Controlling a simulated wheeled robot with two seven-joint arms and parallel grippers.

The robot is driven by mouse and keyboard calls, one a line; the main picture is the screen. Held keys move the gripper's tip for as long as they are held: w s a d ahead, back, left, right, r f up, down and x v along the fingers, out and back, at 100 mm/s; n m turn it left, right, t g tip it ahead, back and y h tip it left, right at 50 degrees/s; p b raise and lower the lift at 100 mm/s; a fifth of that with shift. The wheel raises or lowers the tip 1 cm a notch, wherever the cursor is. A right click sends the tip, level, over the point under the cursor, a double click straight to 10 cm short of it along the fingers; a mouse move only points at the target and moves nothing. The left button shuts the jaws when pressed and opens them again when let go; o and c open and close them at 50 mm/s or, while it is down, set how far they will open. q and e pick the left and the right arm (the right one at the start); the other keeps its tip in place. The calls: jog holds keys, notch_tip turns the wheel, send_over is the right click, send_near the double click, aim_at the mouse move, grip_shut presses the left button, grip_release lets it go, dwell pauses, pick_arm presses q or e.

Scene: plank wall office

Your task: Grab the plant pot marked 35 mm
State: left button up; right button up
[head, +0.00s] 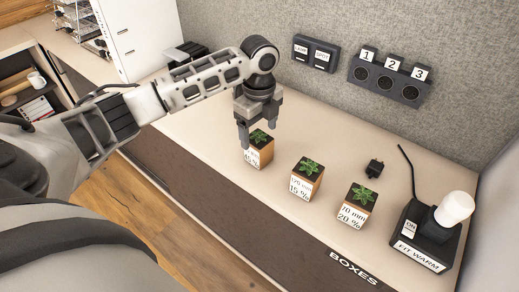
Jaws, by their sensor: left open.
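Three small potted plants stand in a row on the beige worktop. The left pot (265,157) has a white label whose top line is partly hidden and too small to read surely. The middle pot (305,188) reads 120 mm, 15 %. The right pot (354,215) reads 70 mm, 20 %. My left gripper (257,129) points down at the left pot, open, with its fingers at the leaves and upper edge. One finger overlaps the pot's left side; I cannot tell whether it touches. My right gripper is not in view.
A black plug (374,168) lies behind the right pot. A black device (424,240) with a white bulb and a FIT WARM label stands at the right. Switches (316,53) and numbered sockets (389,80) are on the grey wall. The worktop in front of the wall is mostly clear.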

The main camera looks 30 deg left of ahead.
pick_arm(q)
jog(key=f, duration=0.7)
jog(key=shift+w+a+f, duration=0.2)
jog(key=shift+w+f, duration=0.05)
jog(key=shift+f, duration=0.1)
jog(key=shift+r, duration=0.1)
jog(key=c, duration=1.3)
